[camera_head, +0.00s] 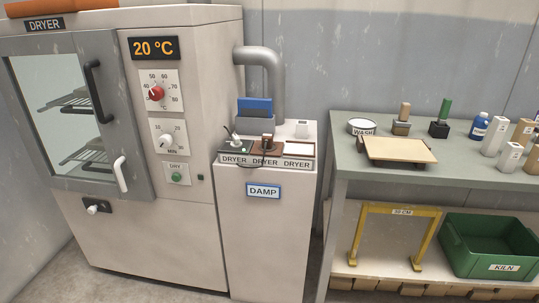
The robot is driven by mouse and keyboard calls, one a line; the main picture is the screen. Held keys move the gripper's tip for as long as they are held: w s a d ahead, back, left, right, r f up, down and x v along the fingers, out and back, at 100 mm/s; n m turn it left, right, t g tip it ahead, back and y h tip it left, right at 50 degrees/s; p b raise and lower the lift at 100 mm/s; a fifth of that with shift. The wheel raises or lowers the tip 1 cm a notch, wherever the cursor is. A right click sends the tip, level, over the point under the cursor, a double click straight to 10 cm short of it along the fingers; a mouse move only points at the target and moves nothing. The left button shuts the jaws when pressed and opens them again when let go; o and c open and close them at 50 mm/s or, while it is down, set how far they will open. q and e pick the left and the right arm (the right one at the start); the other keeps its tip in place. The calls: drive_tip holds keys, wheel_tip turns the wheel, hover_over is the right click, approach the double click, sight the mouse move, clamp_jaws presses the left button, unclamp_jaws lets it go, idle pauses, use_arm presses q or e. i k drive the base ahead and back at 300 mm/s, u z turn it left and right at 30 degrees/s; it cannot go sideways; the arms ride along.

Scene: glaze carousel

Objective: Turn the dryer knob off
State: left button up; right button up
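The dryer (130,230) is a large cream cabinet at the left. A red knob (156,93) sits on a white dial plate marked from about 50 to 80, under a display (153,48) reading 20 °C. A white knob (165,141) sits on a second plate below, marked MIN. The exact pointing of both knobs is too small to tell. A green button (176,176) is under a DRY label. A white knob or lever (96,207) sits on a black plate below the door. Neither of my grippers is in view.
The dryer's glass door (60,110) looks closed, with a dark handle (97,91) and a white handle (120,173). A cream stand (265,225) labelled DAMP adjoins the dryer. A green table (450,160) with bottles and tools stands right; a green KILN crate (490,250) is below.

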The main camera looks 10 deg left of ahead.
sight(237, 143)
drive_tip(key=z, duration=0.05)
drive_tip(key=k, duration=0.45)
drive_tip(key=u, duration=0.95)
drive_tip(key=i, duration=1.8)
drive_tip(key=z, duration=0.9)
